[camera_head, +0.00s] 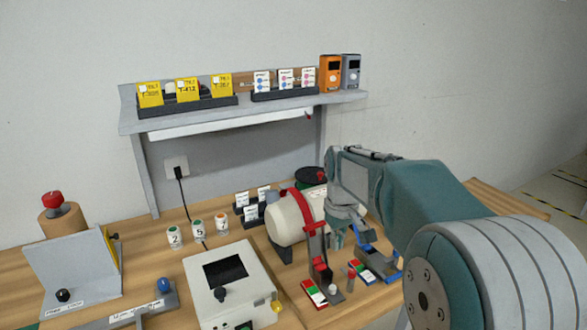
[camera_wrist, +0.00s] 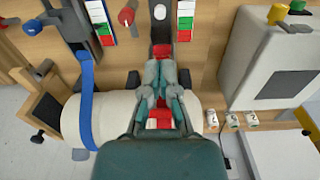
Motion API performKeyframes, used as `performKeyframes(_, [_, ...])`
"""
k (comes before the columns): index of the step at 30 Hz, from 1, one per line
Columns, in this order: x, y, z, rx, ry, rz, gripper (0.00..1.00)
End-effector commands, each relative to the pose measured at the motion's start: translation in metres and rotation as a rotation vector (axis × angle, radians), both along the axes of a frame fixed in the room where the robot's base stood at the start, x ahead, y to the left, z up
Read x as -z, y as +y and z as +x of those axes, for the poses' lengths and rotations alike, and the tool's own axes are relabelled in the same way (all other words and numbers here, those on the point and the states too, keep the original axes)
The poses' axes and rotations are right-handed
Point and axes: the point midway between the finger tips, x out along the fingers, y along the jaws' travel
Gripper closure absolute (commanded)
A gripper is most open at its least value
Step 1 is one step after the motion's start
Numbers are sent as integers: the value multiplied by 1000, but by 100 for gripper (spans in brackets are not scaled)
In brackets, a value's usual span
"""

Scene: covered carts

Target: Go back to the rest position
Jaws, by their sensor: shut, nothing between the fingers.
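My gripper (camera_wrist: 165,62) is shut and empty in the wrist view. It hangs over the white cylinder (camera_wrist: 112,118), with its fingertips in front of a dark-based fixture with a red part (camera_wrist: 162,50). In the head view, my gripper (camera_head: 340,238) is small and partly hidden by my own arm. It is low, beside the right end of the white cylinder (camera_head: 288,222), above the wooden bench (camera_head: 292,318). I cannot tell whether it touches the cylinder or the red strap (camera_head: 298,203).
A white box with a dark screen (camera_head: 228,292) stands left of the cylinder. Numbered cups (camera_head: 197,228) stand behind it. A shelf (camera_head: 255,112) with yellow and white cards spans the back. Red, green and white blocks (camera_head: 313,293) lie near the front. Open space lies above the bench.

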Motion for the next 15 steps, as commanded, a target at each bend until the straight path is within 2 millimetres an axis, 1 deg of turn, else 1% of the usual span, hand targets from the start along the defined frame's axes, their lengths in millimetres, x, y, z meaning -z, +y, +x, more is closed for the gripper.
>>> performKeyframes(1, [-7, 0, -7, 8, -15, 1, 100])
performKeyframes(6, [-25, -1, -37, 53, -71, 4, 100])
performKeyframes(15, [-46, -3, -94, 137, -172, 17, 100])
